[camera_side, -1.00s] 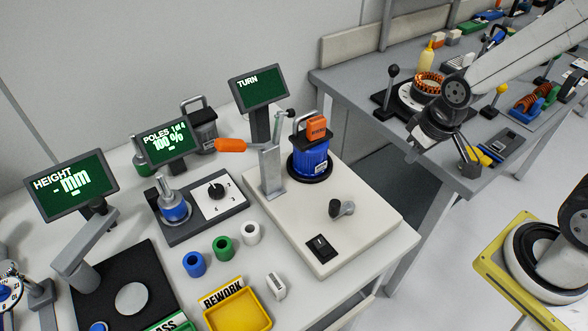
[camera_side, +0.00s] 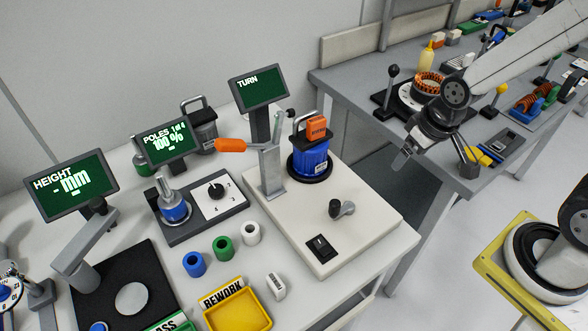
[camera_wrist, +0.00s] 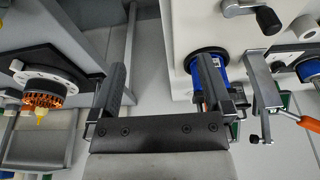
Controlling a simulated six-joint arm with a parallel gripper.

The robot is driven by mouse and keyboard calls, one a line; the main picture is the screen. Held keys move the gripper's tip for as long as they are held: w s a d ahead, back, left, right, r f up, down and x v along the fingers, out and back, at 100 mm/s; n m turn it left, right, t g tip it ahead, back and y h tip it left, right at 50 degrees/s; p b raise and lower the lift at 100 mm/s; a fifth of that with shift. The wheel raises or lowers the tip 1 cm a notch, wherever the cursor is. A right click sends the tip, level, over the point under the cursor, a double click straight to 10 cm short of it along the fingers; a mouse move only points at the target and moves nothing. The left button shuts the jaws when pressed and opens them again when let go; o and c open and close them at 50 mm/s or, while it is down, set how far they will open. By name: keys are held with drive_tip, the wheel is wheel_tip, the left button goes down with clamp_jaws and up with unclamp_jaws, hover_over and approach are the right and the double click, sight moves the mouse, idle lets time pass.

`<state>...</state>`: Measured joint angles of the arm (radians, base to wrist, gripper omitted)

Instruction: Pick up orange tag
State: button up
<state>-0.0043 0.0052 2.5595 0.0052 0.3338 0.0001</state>
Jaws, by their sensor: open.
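The orange tag (camera_side: 316,128) is at the top of the blue stator housing (camera_side: 309,158), beside its grey handle, on the cream fixture base. My gripper (camera_side: 402,158) is in the air to the right of the housing, clear of it and of the tag. The blue housing (camera_wrist: 222,70) shows there partly behind the right finger. I cannot make out the tag clearly in that view.
A grey bracket (camera_side: 271,172) with an orange-handled lever (camera_side: 231,145) stands left of the housing. The TURN screen (camera_side: 258,88) is behind. A crank knob (camera_side: 341,208) and black switch (camera_side: 320,246) are in front. A second bench (camera_side: 350,100) with parts stands behind my gripper.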

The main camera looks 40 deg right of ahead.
sight(318, 120)
drive_tip(key=w+a+m+t+h, duration=0.1)
drive_tip(key=w+a+t, duration=0.9)
drive_tip(key=t, duration=0.5)
drive_tip(key=shift+a+r+h, duration=0.15)
drive_tip(key=shift+r+h, duration=0.25)
drive_tip(key=shift+w, duration=0.15)
drive_tip(key=shift+w+d+f, duration=0.1)
drive_tip(key=shift+w+d, duration=0.1)
drive_tip(key=shift+w, duration=1.7)
drive_tip(key=shift+w+d+f, duration=0.1)
drive_tip(key=shift+w+d, duration=0.1)
drive_tip(key=shift+w, duration=1.7)
drive_tip(key=shift+c, duration=0.2)
drive_tip(key=c, duration=1.3)
drive_tip(key=shift+r, duration=0.25)
